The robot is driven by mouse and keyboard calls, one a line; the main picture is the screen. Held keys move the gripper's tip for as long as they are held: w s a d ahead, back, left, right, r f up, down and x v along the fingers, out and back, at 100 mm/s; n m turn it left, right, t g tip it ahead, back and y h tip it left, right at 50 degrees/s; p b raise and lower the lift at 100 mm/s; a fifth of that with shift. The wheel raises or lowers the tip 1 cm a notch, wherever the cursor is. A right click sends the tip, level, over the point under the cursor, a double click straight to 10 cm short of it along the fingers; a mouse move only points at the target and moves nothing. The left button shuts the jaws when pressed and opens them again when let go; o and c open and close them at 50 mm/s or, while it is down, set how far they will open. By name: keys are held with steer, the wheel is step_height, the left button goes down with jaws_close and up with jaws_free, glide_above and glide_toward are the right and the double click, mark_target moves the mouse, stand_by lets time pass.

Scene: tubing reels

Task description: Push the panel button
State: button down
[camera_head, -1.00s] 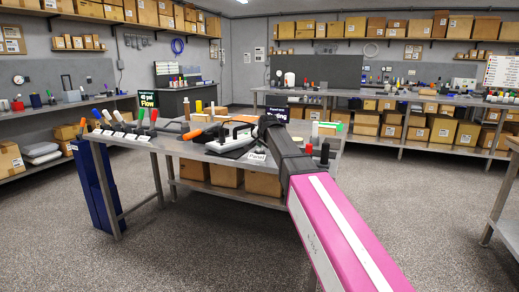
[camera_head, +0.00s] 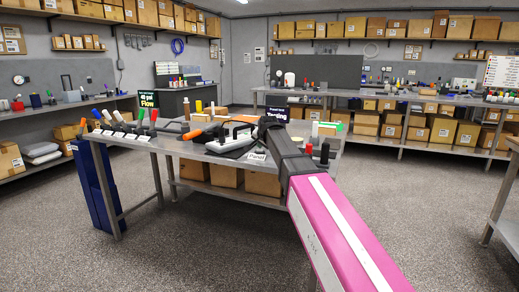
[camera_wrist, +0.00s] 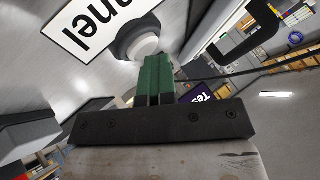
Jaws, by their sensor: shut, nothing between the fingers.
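The panel button (camera_wrist: 146,46) is a pale round cap in a dark grey ring, at the upper middle of the wrist view. In the head view my arm hides the fingers and the button.
The grey workbench (camera_head: 205,155) holds a black-handled white device (camera_head: 232,139), an orange-handled tool (camera_head: 192,134), coloured-handled levers at the left and dark cylinders (camera_head: 324,153) at the right. A black handle (camera_wrist: 246,34) arches near my fingers. The floor in front is clear.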

steer(key=shift+r, duration=3.1)
steer(key=shift+a, duration=0.1)
